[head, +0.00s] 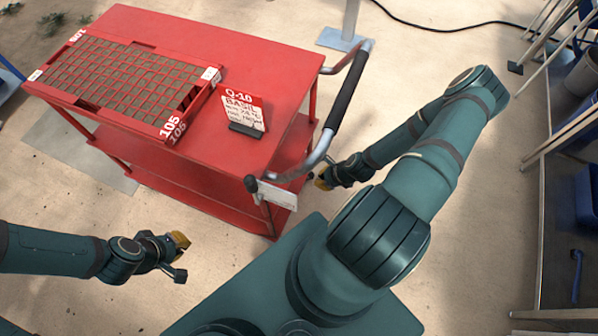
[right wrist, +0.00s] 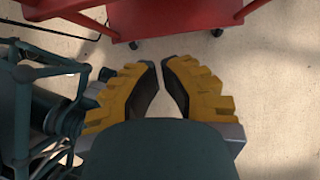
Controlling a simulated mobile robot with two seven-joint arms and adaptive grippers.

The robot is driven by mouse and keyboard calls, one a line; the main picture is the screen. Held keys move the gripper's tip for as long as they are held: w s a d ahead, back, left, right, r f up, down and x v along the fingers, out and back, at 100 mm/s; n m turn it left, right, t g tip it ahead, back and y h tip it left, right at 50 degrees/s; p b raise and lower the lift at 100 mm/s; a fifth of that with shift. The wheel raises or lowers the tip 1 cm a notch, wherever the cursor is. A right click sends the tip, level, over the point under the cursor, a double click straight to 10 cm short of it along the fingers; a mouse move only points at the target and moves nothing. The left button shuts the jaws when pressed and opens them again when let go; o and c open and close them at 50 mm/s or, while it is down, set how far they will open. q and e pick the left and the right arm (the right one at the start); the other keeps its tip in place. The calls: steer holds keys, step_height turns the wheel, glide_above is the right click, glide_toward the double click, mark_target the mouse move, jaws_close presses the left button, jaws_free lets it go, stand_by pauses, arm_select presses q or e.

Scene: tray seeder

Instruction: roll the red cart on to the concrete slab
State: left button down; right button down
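The red cart (head: 290,42) stands at upper left in the head view, with a bent metal handle and black grip (head: 346,92) on its right end. Its lower edge and castors show in the right wrist view (right wrist: 180,22). A grey slab-like patch (head: 70,150) lies on the floor at left, partly hidden by the cart. My right gripper (head: 320,180) is below the handle, beside the cart's near right corner; its yellow fingertips (right wrist: 161,75) have a narrow empty gap. My left gripper (head: 182,257) is open and empty over the floor, apart from the cart.
A post on a grey foot (head: 340,40) and a black cable (head: 440,29) are behind. Wooden legs and a blue bin (head: 588,195) line the right. Floor at lower left is clear.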

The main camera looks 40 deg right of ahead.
steer(key=w+a+f+b, duration=0.3)
steer(key=w+a+f, duration=0.1)
steer(key=w+f, duration=0.3)
steer(key=shift+w+f, duration=0.4)
steer(key=shift+f, duration=0.15)
steer(key=shift+a, duration=0.1)
